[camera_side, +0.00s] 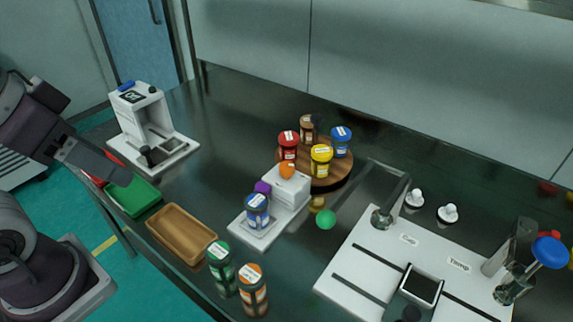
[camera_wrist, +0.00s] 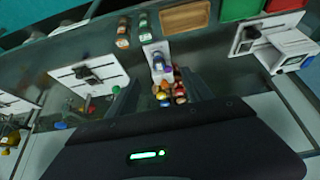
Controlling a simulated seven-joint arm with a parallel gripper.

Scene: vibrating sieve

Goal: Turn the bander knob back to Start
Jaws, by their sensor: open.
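A small white machine (camera_side: 290,190) stands in the middle of the table, with an orange knob (camera_side: 287,171) and a purple button (camera_side: 263,187) on top. I take it as the bander; the knob's setting is too small to read. A blue-lidded jar (camera_side: 257,212) stands on its low front platform. The machine shows in the wrist view too (camera_wrist: 156,47), beyond my fingers. My gripper (camera_side: 108,172) is at the far left in the side view, well away from the machine. In the wrist view my gripper (camera_wrist: 163,82) is open, with nothing seen between its fingers.
A round wooden stand (camera_side: 331,174) with several jars is behind the machine. A wooden tray (camera_side: 182,233), green tray (camera_side: 133,195) and white dispenser-like machine (camera_side: 150,130) are left. Green-lidded (camera_side: 221,268) and orange-lidded (camera_side: 252,290) jars stand in front. A white board (camera_side: 345,270) is right.

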